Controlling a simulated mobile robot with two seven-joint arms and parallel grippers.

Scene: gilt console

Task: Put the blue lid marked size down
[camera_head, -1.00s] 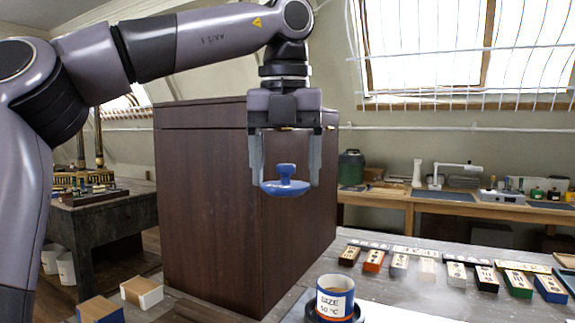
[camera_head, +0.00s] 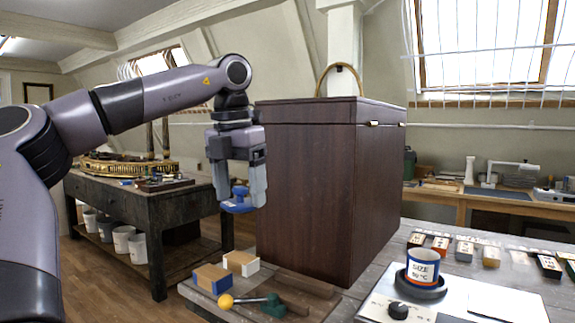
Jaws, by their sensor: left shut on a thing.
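My left gripper (camera_head: 241,197) is shut on the blue lid (camera_head: 238,206) and holds it in the air, left of the dark wooden cabinet. The lid's knob is between the fingers, its disc below, partly hidden by them. No marking can be read on the lid. A white and blue pot (camera_head: 423,267) marked SIZE, with an orange band near its base, stands at the right in a dark ring on a light plate (camera_head: 461,303). Its top is uncovered. My right gripper is not in view.
The tall dark cabinet (camera_head: 310,190) stands between the lid and the pot. Several labelled blocks (camera_head: 464,251) line the right side.

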